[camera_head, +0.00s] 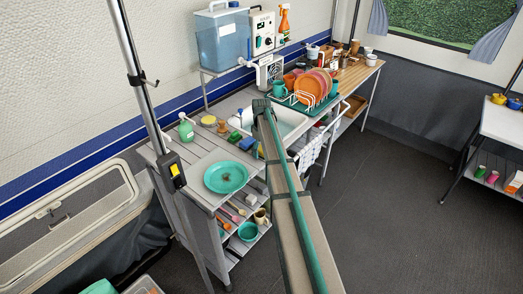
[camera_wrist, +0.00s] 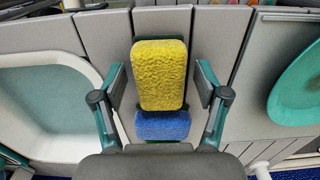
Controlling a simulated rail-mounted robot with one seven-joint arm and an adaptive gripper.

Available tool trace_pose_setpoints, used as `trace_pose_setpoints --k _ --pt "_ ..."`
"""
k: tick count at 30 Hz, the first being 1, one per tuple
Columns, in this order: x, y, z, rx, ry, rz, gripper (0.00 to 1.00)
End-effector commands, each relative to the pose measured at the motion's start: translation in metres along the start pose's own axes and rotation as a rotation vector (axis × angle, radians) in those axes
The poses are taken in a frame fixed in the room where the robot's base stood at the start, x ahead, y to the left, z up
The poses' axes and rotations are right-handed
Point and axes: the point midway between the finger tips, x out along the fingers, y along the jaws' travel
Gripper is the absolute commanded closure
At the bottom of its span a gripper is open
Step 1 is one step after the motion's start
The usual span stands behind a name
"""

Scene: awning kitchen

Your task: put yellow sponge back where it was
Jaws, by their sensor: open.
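The yellow sponge (camera_wrist: 160,72) lies between the two fingers of my gripper (camera_wrist: 159,80) in the wrist view. The fingers stand apart, with a visible gap on each side of it. A blue sponge (camera_wrist: 162,125) sits right beside it, below it in the picture, and a strip of green shows beyond, mostly hidden by my gripper. In the head view, a small bit of yellow (camera_head: 260,151) shows beside my arm on the counter, likely the same sponge, mostly hidden. My gripper's fingers are not clear in the head view.
The sink (camera_head: 285,122) is on one side of the sponges and a teal plate (camera_head: 225,177) on the other. A green soap bottle (camera_head: 186,128) and a round yellowish item (camera_head: 208,121) stand near the wall. A dish rack (camera_head: 300,103) stands beyond the sink.

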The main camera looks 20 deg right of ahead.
Motion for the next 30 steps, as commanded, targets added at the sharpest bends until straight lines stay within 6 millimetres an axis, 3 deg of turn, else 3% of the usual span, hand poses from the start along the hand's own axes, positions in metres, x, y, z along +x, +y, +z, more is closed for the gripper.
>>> trace_pose_setpoints --k 7,21,30 --pt "-0.015 0.000 0.000 0.000 0.002 0.001 0.26" --pt "-0.095 0.001 -0.001 0.000 0.002 0.002 0.26" --pt "-0.121 0.000 0.000 0.000 0.000 0.000 0.26"
